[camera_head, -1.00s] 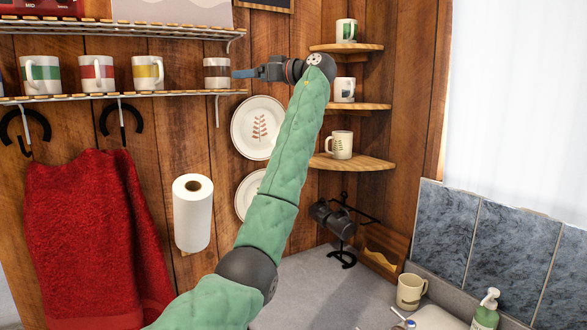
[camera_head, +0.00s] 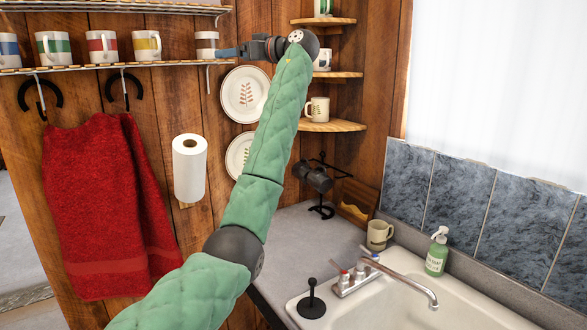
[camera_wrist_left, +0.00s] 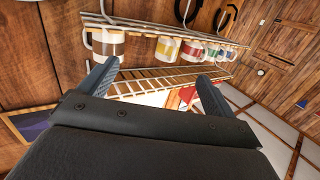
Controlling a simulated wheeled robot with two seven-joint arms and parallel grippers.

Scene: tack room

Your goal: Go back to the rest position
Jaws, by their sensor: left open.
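My left gripper (camera_head: 224,52) is at the right end of the lower wall shelf (camera_head: 110,66). Its arm, in a green quilted sleeve, rises from the bottom left. In the left wrist view the jaws (camera_wrist_left: 157,76) are open with nothing between the fingertips. A white mug with a brown band (camera_head: 206,44) stands at that end of the shelf, close to the fingertips. In the left wrist view this mug (camera_wrist_left: 107,42) is beside one finger; I cannot tell whether they touch. My right gripper is out of view.
Mugs with red (camera_head: 102,47) and yellow (camera_head: 146,46) bands stand farther left. A red towel (camera_head: 108,210) hangs below. Corner shelves (camera_head: 332,126) are right of the gripper. Paper towel (camera_head: 189,168), sink (camera_head: 465,312), faucet (camera_head: 408,283) and soap bottle (camera_head: 437,252) are lower.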

